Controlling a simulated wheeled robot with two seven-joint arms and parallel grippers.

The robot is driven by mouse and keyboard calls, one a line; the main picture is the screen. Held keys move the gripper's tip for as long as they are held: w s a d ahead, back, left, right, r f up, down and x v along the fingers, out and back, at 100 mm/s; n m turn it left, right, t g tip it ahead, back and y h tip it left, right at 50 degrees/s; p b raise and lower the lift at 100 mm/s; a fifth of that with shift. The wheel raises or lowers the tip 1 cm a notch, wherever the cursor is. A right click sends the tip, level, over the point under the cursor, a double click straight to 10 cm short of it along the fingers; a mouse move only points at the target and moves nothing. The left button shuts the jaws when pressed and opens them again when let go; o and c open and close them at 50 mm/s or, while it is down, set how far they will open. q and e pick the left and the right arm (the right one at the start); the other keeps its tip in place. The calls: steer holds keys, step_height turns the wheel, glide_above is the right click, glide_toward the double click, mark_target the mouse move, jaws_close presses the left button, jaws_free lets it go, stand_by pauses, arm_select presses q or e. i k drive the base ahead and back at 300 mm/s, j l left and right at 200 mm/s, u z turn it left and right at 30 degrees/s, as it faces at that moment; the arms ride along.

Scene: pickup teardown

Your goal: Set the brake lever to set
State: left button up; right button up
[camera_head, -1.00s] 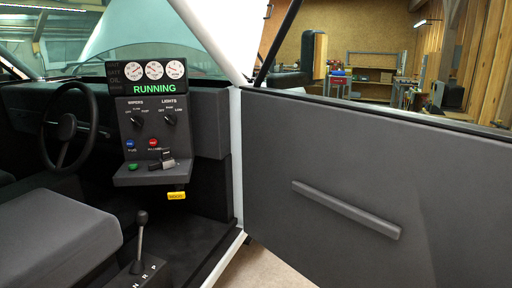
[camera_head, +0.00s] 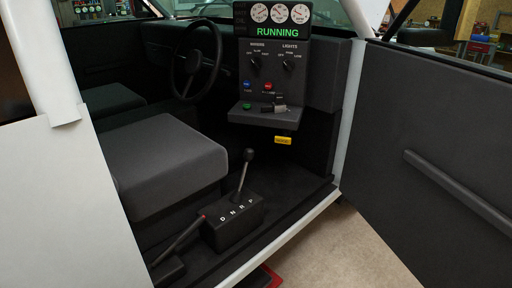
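A dark brake lever (camera_head: 181,239) with a red tip shows in the head view, low in the cab beside the seat. It slants up to the right from a dark base (camera_head: 168,270) on the floor, at a low angle. Its red tip sits against or in front of the left edge of the shifter box, and I cannot tell whether they touch. Neither of my grippers is in view.
The shifter box (camera_head: 232,223), marked D N R P, carries an upright gear lever (camera_head: 245,172). The grey seat (camera_head: 160,160) lies left of it. The dash panel (camera_head: 268,75) reads RUNNING. The open door (camera_head: 420,200) stands right; a white body panel (camera_head: 60,210) fills the left.

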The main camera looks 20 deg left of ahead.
mark_target(183, 236)
steer(key=j+u, duration=0.1)
steer(key=u, duration=0.3)
steer(key=k+j+u, duration=0.1)
steer(key=u, duration=0.3)
steer(key=j+u, duration=0.15)
steer(key=u, duration=0.25)
